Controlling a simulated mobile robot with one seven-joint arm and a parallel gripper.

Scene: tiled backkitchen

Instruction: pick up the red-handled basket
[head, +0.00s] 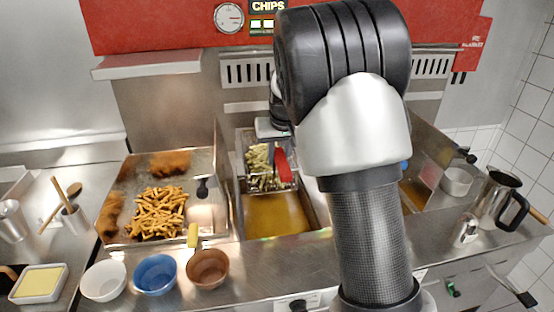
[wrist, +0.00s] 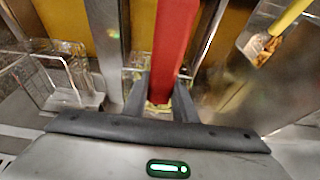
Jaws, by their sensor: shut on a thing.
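The red-handled basket is a wire basket (head: 258,158) with pale fries in it, at the back of the fryer bay in the head view. Its red handle (head: 283,167) points toward the front. In the wrist view the red handle (wrist: 171,45) runs up between the fingers. My gripper (wrist: 163,100) is shut on this handle, one dark finger on each side. In the head view my gripper (head: 272,130) is partly hidden by my arm. Most of the basket is hidden in the wrist view. I cannot tell whether the basket is clear of the oil.
Golden oil (head: 275,215) fills the vat in front of the basket. A tray of cooked fries (head: 158,212) lies left, with a yellow-handled tool (head: 193,235) beside it. White (head: 104,281), blue (head: 155,274) and brown (head: 207,269) bowls line the front. A steel jug (head: 496,199) stands right.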

